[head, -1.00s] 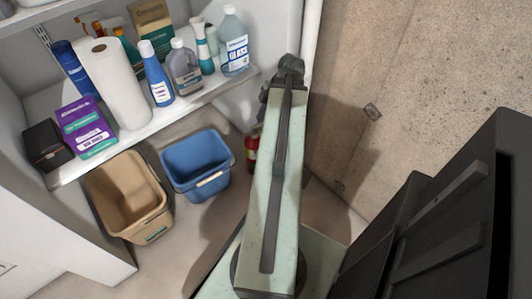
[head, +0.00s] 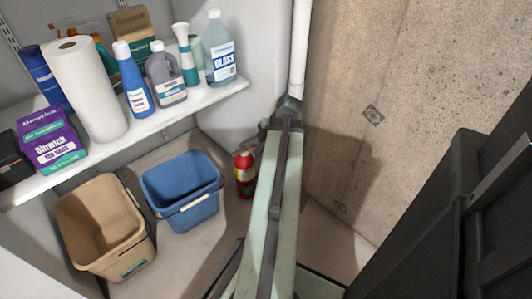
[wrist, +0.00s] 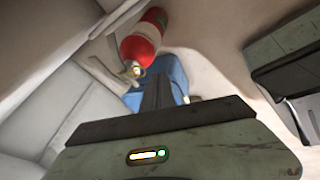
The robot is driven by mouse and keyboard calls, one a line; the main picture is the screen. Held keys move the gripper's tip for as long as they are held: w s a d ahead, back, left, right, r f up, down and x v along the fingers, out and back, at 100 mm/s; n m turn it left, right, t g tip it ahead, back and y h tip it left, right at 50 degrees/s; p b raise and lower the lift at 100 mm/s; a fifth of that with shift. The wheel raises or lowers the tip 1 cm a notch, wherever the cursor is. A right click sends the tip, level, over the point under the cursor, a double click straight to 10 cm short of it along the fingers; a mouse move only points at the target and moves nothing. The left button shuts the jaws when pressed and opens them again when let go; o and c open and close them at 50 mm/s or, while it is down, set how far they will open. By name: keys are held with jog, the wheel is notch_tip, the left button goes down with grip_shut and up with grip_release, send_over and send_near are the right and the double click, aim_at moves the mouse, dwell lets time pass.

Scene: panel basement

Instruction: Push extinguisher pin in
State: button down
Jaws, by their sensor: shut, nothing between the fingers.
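The red fire extinguisher (head: 245,175) stands on the floor in the corner, left of my arm in the head view. In the wrist view the extinguisher (wrist: 140,42) appears tilted, with its valve end (wrist: 133,70) toward my gripper. My gripper (wrist: 158,82) is shut and empty, its fingers pointing toward the valve end. They look apart from it, though the distance is hard to judge. The pin is too small to make out.
A blue bin (head: 182,190) stands just left of the extinguisher, with a tan bin (head: 102,227) further left. A white shelf (head: 150,127) with bottles and boxes hangs above them. A concrete wall (head: 400,70) and a white pipe (head: 300,50) bound the right side.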

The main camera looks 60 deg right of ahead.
jog(key=shift+w+d+f+b, duration=0.45)
jog(key=shift+w+d+f, duration=0.2)
jog(key=shift+w+f, duration=0.25)
jog(key=shift+w+d, duration=0.7)
jog(key=shift+w, duration=0.35)
jog(key=shift+r, duration=0.1)
jog(key=s+a+p+v, duration=0.1)
jog(key=p+v, duration=1)
jog(key=v, duration=0.2)
jog(key=shift+s+a+p, duration=0.25)
jog(key=shift+a+p, duration=0.05)
jog(key=shift+a, duration=0.25)
